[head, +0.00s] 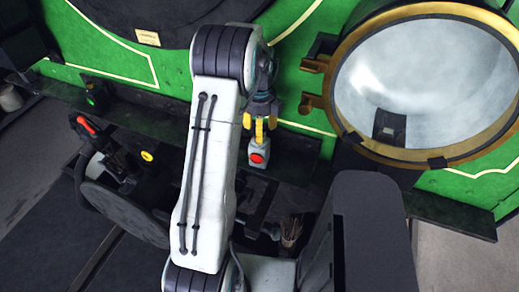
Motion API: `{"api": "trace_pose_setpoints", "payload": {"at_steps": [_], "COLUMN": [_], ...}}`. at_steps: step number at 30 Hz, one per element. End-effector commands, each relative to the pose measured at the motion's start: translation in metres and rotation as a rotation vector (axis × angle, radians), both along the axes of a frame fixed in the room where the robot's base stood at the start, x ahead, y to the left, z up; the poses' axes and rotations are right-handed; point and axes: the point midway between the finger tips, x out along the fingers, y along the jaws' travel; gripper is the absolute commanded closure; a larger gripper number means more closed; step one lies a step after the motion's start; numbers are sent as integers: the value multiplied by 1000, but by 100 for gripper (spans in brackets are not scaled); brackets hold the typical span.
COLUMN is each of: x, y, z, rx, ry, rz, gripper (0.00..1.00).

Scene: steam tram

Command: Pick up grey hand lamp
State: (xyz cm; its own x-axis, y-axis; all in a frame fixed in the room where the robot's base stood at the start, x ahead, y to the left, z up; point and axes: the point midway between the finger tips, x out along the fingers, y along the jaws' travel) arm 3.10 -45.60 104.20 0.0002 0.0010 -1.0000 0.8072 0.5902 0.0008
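A small grey hand lamp (258,150) with a round red lens shows near the middle of the head view, in front of a dark ledge. My gripper (259,130) has yellow fingers and points down right at the top of the lamp. The fingers overlap the lamp's top edge in the picture. I cannot tell whether they are closed on it or just above it. The lamp looks upright. My white arm covers the area to the left of the lamp.
A dark lamp with a green lens (96,96) stands on the ledge at left. A red-orange handle (86,125) and a yellow disc (147,156) are below it. A large brass-rimmed round glass (430,80) fills the right. A bristly bundle (291,231) is lower down.

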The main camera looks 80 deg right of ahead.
Motion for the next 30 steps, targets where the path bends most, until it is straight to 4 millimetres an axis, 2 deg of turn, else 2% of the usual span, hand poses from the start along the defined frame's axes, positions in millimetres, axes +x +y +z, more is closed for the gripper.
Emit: {"api": "trace_pose_setpoints", "payload": {"at_steps": [7, 18, 30], "x": [1, 1, 1], "y": [1, 0, 0], "z": [-23, -27, -26], "rx": [1, -1, -1], "ry": [1, 0, 0], "rz": [1, 1, 1], "gripper": [41, 42, 77]}}
